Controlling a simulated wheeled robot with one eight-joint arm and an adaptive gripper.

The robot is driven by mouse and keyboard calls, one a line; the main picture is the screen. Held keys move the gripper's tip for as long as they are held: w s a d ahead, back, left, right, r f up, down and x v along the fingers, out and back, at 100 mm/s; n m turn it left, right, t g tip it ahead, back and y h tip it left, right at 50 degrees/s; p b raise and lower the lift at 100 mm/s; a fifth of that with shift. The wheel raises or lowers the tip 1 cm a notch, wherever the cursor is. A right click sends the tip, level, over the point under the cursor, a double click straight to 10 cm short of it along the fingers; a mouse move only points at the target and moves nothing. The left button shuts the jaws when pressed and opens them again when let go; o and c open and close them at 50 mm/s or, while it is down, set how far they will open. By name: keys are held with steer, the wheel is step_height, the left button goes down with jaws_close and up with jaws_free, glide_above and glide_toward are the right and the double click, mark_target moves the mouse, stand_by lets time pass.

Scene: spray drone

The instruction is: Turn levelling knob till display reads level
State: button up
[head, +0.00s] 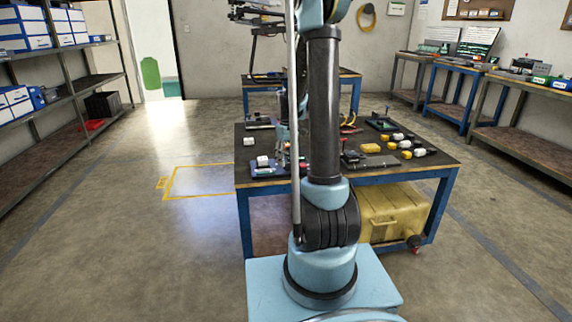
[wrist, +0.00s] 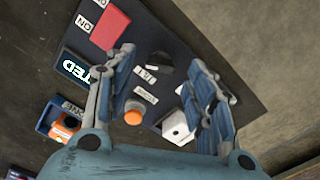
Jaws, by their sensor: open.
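In the wrist view my gripper (wrist: 162,57) is open, its two blue-grey fingers apart over a dark panel. Between the fingers are a small orange-topped knob (wrist: 134,112), close to the left finger, and a dark round part (wrist: 160,66) farther up. I cannot tell which is the levelling knob; small white labels lie near both. A display (wrist: 75,68) left of the fingers shows light letters ending in "TED"; the left finger side partly hides it. In the head view my arm hides most of the gripper and the panel.
A red block (wrist: 110,28) lies at the panel's top, a white block (wrist: 178,127) by the right finger. An orange piece (wrist: 66,126) sits in a blue holder at lower left. The workbench (head: 417,170) carries several white and yellow pieces; a yellow case (head: 395,215) stands beneath.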

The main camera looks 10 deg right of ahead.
mark_target(287, 166)
steer(key=shift+f, duration=1.2)
steer(key=c, duration=1.1)
steer(key=shift+o, duration=0.2)
steer(key=m, duration=0.5)
steer(key=shift+m, duration=0.3)
steer(key=o, duration=1.1)
steer(key=shift+c, duration=0.2)
